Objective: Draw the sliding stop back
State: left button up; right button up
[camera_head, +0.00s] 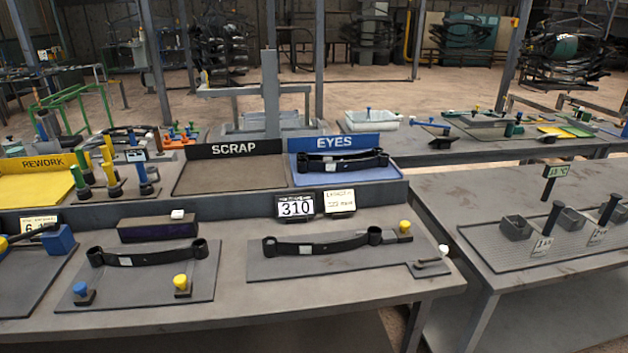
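A grey plate (290,266) on the near bench carries a black leaf spring (318,246) with an eye at each end. A yellow-topped peg (405,227) stands by the spring's right eye. A small block with a white-tipped lever (432,262) sits at the plate's front right corner. A second plate (140,290) to the left carries another black spring (150,258), a blue-topped peg (81,289) and a yellow-topped peg (181,283). I cannot tell for certain which part is the sliding stop. Neither gripper shows.
Behind are a yellow REWORK tray (35,188), a black SCRAP tray (230,176) and a blue EYES tray (345,176) holding springs. A 310 display (296,207) faces front. The near bench's front strip is clear.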

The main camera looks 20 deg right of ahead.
aim_at(402, 234)
jog(key=i+l, duration=0.15)
jog(key=l, duration=0.15)
jog(key=i+l, duration=0.15)
jog(key=l, duration=0.15)
jog(key=i+l+u, duration=0.1)
jog(key=i+l, duration=0.2)
jog(key=l, duration=0.3)
